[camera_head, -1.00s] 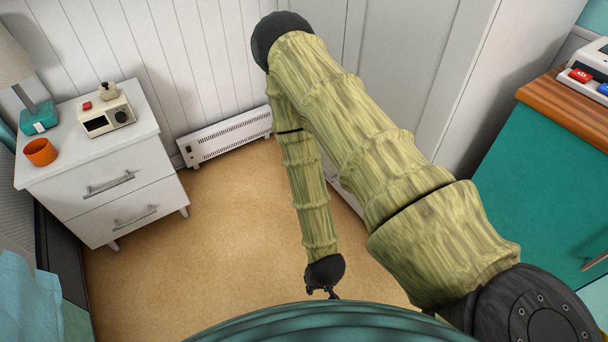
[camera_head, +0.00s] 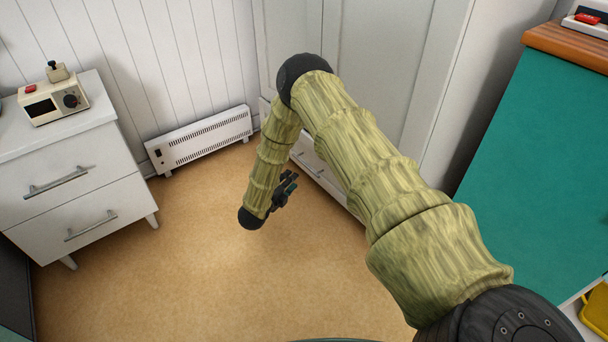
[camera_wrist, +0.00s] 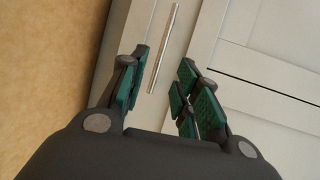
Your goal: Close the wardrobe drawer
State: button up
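The pale wardrobe (camera_head: 385,75) stands at the back, with its low drawer (camera_head: 327,179) near the floor, partly hidden behind my arm. The drawer front (camera_wrist: 150,80) and its long metal bar handle (camera_wrist: 163,48) show in the wrist view. A ledge separates the front from the wardrobe doors (camera_wrist: 285,45); how far the drawer stands out is hard to tell. My gripper (camera_head: 287,187) is low, in front of the drawer. In the wrist view my gripper (camera_wrist: 164,64) is open and empty, its fingers spread on either side of the handle's near end, with no clear contact.
A white two-drawer cabinet (camera_head: 65,180) with a small appliance (camera_head: 52,102) on top stands at left. A low heater (camera_head: 200,140) is by the wall. A teal cabinet (camera_head: 540,150) with a wooden top is at right. The tan floor (camera_head: 190,270) is clear.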

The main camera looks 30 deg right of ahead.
jog(key=b+x, duration=0.5)
jog(key=x, duration=0.6)
jog(key=shift+d+r, duration=0.1)
jog(key=shift+r, duration=0.05)
grip_shut()
